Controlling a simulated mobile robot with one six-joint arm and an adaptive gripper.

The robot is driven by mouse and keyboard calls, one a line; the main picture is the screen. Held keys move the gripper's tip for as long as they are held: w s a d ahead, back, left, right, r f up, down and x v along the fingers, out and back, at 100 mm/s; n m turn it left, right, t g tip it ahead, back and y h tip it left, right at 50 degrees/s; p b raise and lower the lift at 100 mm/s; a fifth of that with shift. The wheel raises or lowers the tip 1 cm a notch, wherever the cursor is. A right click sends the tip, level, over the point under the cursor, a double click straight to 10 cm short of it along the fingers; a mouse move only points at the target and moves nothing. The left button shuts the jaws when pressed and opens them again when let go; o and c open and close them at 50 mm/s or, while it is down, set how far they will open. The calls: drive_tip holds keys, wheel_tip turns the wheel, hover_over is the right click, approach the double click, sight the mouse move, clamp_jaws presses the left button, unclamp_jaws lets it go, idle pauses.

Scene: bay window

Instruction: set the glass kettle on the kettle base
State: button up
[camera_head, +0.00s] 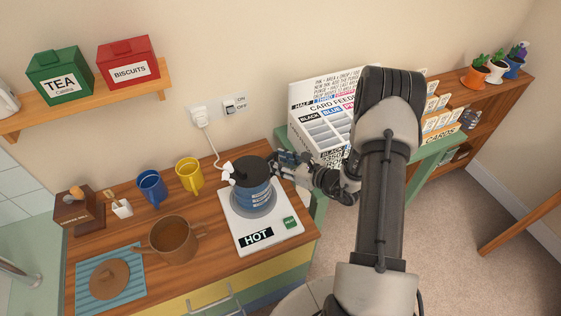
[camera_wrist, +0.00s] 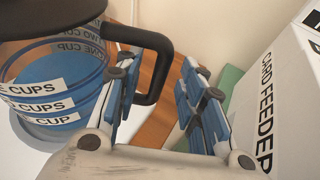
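The glass kettle (camera_head: 253,187), blue-tinted with a dark lid and white cup-mark labels, stands upright on the grey disc of the white kettle base (camera_head: 284,239), which carries a HOT label. In the wrist view the kettle (camera_wrist: 62,75) fills the left side, with the grey disc under it. Its black handle (camera_wrist: 160,72) passes between my fingers. My gripper (camera_head: 284,160) is at the kettle's right side. In the wrist view its fingers (camera_wrist: 160,85) are apart, one on each side of the handle, with a gap visible at the right finger.
The CARD FEEDER box (camera_head: 324,130) stands close to the right of my gripper. A white cord runs from the wall plug (camera_head: 200,116) behind the kettle.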

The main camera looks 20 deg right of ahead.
drive_tip(key=shift+f, duration=0.1)
drive_tip(key=v, duration=1.2)
drive_tip(key=s+a+r+n+g+y, duration=0.2)
drive_tip(key=s+a+r+n+g, duration=0.25)
drive_tip(key=a+r+n, duration=0.45)
drive_tip(key=s+a+r+n+g+y, duration=0.1)
drive_tip(key=s+a+r+n+g, duration=0.3)
drive_tip(key=a+r+n+g, duration=0.45)
drive_tip(key=s+r+n+t+h, duration=0.2)
drive_tip(key=s+r+n+h, duration=0.1)
drive_tip(key=s+n, duration=0.3)
drive_tip(key=s+d+r+n+t+h, duration=0.1)
drive_tip(key=s+r+n+t+h, duration=0.1)
drive_tip(key=s+r+n+h, duration=0.2)
drive_tip(key=s+n+h, duration=0.2)
drive_tip(key=n, duration=0.1)
drive_tip(key=shift+d, duration=0.2)
